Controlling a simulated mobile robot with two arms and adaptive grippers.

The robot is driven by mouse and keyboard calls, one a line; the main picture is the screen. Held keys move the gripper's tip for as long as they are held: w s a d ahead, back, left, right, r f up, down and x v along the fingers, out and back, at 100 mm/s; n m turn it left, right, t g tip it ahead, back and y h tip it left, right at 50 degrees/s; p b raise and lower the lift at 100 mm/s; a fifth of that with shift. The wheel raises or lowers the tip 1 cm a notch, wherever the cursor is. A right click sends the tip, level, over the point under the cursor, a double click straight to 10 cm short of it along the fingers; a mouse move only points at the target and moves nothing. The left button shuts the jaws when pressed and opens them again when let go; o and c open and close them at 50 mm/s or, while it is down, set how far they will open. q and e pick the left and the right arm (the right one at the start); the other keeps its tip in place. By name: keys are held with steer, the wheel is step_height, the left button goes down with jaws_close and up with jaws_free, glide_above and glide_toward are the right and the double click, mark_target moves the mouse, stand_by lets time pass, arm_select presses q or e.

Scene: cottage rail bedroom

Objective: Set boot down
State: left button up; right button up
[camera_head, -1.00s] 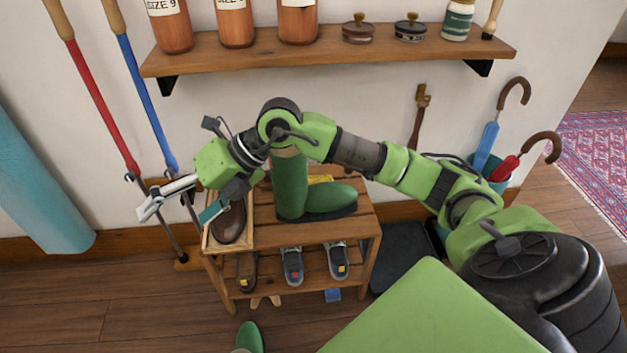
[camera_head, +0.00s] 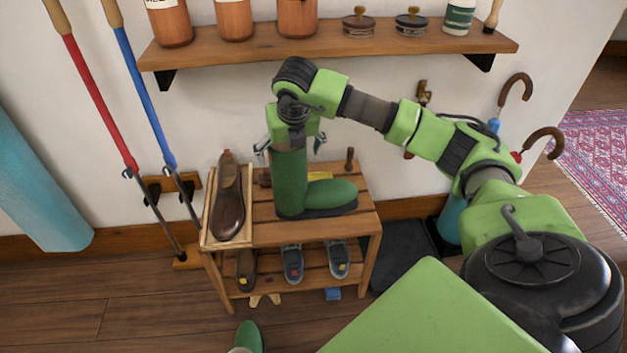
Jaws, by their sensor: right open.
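A green boot (camera_head: 290,180) stands upright on the slatted top of the wooden shoe rack (camera_head: 335,228), its toe to the right and its dark sole on the slats. My right gripper (camera_head: 290,146) is directly over the boot's shaft, pointing down. Its fingers are open, one on each side of the shaft's top. I cannot tell whether they touch it. Another green boot (camera_head: 248,338) shows partly at the bottom edge, on the floor. My left gripper is out of view.
A wooden tray (camera_head: 209,238) with a brown shoe (camera_head: 228,205) sits on the rack's left. Several shoes are on the lower shelf. A wall shelf (camera_head: 330,48) holds bottles and tins above. Red and blue poles stand left; umbrellas (camera_head: 530,145) stand right.

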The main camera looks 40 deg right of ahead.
steer(key=b+x, duration=0.1)
steer(key=x, duration=0.4)
steer(key=shift+w+a+f, duration=0.1)
steer(key=shift+f, duration=0.3)
steer(key=c, duration=1.9)
steer(key=shift+r, duration=0.15)
steer(key=shift+c, duration=0.9)
